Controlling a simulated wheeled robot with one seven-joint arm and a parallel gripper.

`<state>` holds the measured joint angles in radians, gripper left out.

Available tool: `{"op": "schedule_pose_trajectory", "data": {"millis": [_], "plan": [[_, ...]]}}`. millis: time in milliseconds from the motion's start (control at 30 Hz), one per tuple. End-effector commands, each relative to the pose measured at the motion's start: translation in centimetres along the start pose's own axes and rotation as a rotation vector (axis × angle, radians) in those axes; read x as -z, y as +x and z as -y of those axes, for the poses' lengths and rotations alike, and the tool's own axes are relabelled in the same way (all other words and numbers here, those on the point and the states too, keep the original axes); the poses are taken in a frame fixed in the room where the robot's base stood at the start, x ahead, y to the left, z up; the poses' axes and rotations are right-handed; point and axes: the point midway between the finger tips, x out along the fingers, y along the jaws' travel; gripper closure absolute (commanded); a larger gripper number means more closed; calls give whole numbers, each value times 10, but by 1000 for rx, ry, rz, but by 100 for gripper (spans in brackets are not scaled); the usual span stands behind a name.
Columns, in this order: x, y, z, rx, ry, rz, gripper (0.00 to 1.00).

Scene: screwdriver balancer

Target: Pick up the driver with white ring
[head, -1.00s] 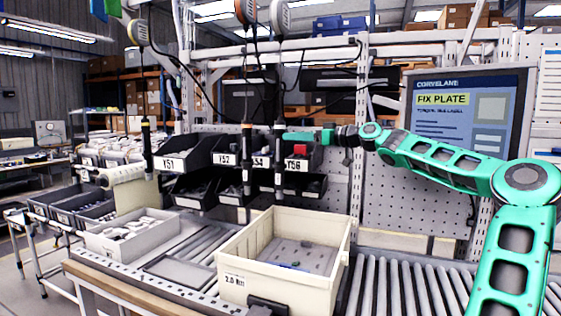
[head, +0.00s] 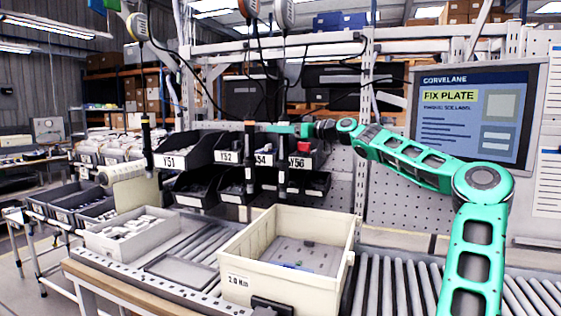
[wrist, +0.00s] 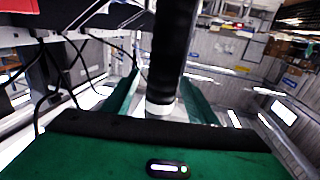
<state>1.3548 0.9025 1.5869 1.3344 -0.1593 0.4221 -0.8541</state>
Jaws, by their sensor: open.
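The driver with the white ring (head: 282,165) hangs upright, the rightmost of three dark drivers, in front of the bins. In the wrist view, its black body (wrist: 174,45) and pale ring (wrist: 160,109) stand between my two green fingers. My gripper (head: 279,129) is open at the upper part of this driver, level with the bench bins. I cannot tell whether either finger touches it. The middle driver (head: 250,160), with an orange band, hangs just left of my fingertips. The third driver (head: 147,145) hangs further left.
Dark bins (head: 187,150) stand on a rack behind the drivers. A cream crate (head: 240,262) sits on the roller conveyor (head: 405,290) below. A sign (head: 470,115) stands behind my arm at right. Hoses and cables hang overhead.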

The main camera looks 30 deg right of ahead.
Motion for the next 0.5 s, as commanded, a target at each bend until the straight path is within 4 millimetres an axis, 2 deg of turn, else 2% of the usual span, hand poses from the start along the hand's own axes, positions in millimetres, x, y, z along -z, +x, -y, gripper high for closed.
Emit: {"op": "schedule_pose_trajectory", "data": {"millis": [33,200,500], "plan": [[-1,8,2,3,2,-2,48],[0,24,1,0,0,-2,48],[0,28,1,0,0,-1,48]]}}
